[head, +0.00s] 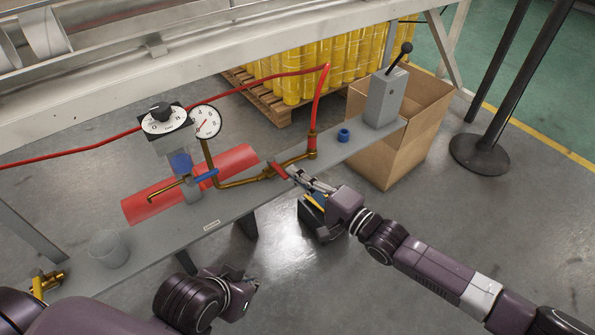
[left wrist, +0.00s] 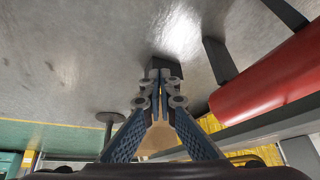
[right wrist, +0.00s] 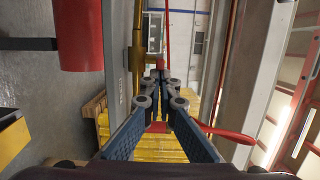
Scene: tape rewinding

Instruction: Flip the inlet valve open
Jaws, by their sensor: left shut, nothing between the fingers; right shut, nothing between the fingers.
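The valve with a red handle (head: 279,170) sits on the brass pipe (head: 240,184) near the base of the red hose. My right gripper (head: 297,174) is shut and empty, with its fingertips just right of that handle; I cannot tell whether they touch. In the right wrist view, the shut fingertips (right wrist: 158,76) are beside the brass pipe (right wrist: 137,60). A second valve with a blue handle (head: 206,176) is farther left on the pipework. My left gripper (head: 243,277) is shut and empty, low in front of the bench. Its fingers (left wrist: 160,80) point toward the floor.
Open floor (head: 330,280) lies in front.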

